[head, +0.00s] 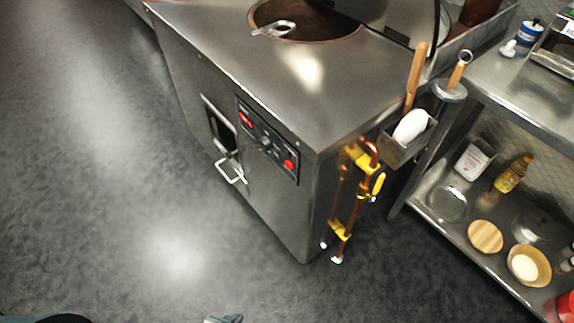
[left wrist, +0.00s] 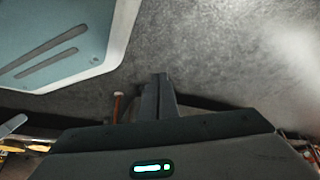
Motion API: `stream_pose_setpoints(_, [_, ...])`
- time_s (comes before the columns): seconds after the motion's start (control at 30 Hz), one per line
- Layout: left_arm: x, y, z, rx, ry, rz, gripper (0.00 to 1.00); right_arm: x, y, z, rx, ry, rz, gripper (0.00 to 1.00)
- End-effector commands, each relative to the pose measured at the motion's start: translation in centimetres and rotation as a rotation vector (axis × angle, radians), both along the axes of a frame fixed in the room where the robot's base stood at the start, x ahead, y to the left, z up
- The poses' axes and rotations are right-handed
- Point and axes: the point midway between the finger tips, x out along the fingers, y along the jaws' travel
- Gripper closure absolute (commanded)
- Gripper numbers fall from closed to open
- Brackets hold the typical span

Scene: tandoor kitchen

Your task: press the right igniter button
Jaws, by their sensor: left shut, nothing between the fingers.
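The steel tandoor (head: 300,80) stands in the middle of the head view. On its front is a black control panel (head: 266,143) with two red buttons. The right igniter button (head: 289,164) is the red one at the panel's lower right; the left red button (head: 245,119) is at its upper left. My left gripper (head: 223,319) just shows at the bottom edge of the head view, well apart from the panel. In the left wrist view its fingers (left wrist: 158,97) are together and empty. My right gripper is not in view.
A door handle (head: 230,172) sticks out left of the panel. Copper pipes with yellow fittings (head: 355,200) run down the tandoor's right side. A steel shelf (head: 440,217) with bowls and bottles stands at the right. The grey floor (head: 120,220) in front is clear.

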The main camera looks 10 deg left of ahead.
Motion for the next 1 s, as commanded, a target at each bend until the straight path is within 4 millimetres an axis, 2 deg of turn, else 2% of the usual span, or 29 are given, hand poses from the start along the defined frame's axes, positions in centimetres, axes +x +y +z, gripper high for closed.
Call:
stream_pose_setpoints(0.27, [-0.6,0.0,-0.2,0.001,0.008,-0.001,1.0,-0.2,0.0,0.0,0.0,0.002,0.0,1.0])
stream_pose_setpoints(0.73, [1.6,0.0,0.6,-0.001,-0.022,0.0,1.0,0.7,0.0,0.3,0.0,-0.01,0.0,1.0])
stream_pose_setpoints(1.0, [1.2,0.0,0.4,-0.001,-0.016,0.0,1.0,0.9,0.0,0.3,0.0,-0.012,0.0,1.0])
